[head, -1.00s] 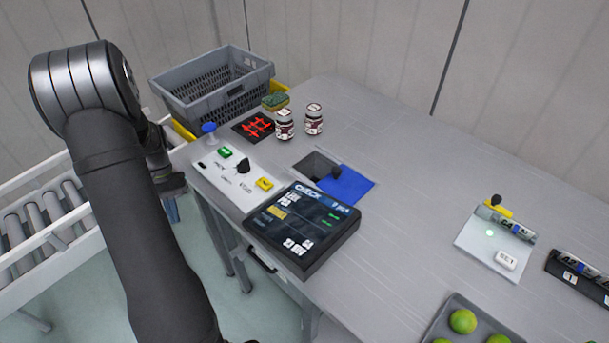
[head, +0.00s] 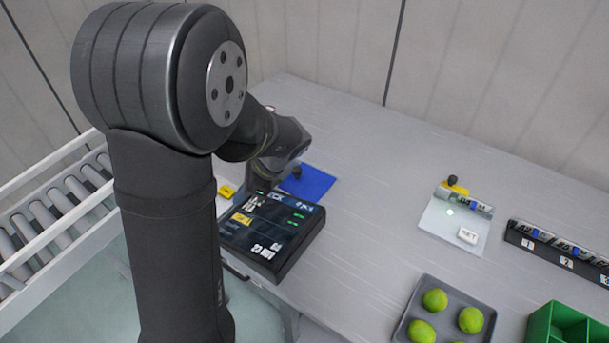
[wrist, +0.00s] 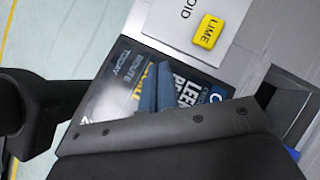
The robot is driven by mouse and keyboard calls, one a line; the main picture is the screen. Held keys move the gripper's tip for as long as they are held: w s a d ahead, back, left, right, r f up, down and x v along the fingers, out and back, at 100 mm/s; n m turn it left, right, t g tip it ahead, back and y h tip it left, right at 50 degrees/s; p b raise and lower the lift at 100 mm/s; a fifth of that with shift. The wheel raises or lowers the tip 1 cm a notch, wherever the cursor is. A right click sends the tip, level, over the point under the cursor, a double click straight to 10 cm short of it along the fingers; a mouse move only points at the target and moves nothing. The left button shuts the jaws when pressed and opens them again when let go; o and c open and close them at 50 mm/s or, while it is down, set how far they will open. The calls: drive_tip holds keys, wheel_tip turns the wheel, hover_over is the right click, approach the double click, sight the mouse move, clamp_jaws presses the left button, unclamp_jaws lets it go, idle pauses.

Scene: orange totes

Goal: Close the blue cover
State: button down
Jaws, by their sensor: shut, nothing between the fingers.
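The blue cover (head: 312,182) is a flat blue panel with a dark knob (head: 297,171) at its left side, on the grey table right of my arm. In the wrist view, a dark recess (wrist: 290,98) shows at the right, with a small blue sliver (wrist: 293,153) at its lower edge. My gripper (head: 258,187) is shut and empty, by the upper left of the black screen and left of the blue cover in the head view. My arm hides the recess in the head view, so how far the cover spans it cannot be told.
The black screen (head: 270,235) lies in front of the cover. A yellow LIME button (head: 227,191) is beside it. The table right of the cover is clear up to a light plate (head: 447,232). A tray of limes (head: 405,318) is lower right.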

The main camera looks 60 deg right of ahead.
drive_tip(key=s+d+m+h, duration=0.1)
drive_tip(key=s+d+m, duration=0.1)
drive_tip(key=s, duration=0.1)
drive_tip(key=s+d+r+m+t+h, duration=0.1)
drive_tip(key=s+d+m+h, duration=0.1)
drive_tip(key=s+d+m, duration=0.1)
drive_tip(key=s+d+r+m+t+h, duration=0.1)
drive_tip(key=s+d+m, duration=0.1)
drive_tip(key=s, duration=0.1)
drive_tip(key=shift+d+r+m+h, duration=0.2)
drive_tip(key=shift+d+m+h, duration=0.15)
drive_tip(key=shift+m+h, duration=0.05)
drive_tip(key=s+d+r+m+h, duration=0.1)
drive_tip(key=s+d+m+h, duration=0.35)
drive_tip(key=s, duration=0.35)
approach(299, 176)
wheel_tip(299, 176, down, 4)
drive_tip(key=shift+s+d+r+m+y, duration=0.1)
drive_tip(key=shift+d+r+m+y, duration=0.1)
drive_tip(key=shift+m+y, duration=0.15)
drive_tip(key=w, duration=0.1)
drive_tip(key=w+d, duration=0.1)
drive_tip(key=shift+w+d, duration=0.25)
drive_tip(key=shift+w, duration=0.1)
drive_tip(key=shift+w+d, duration=0.15)
drive_tip(key=shift+w, duration=0.1)
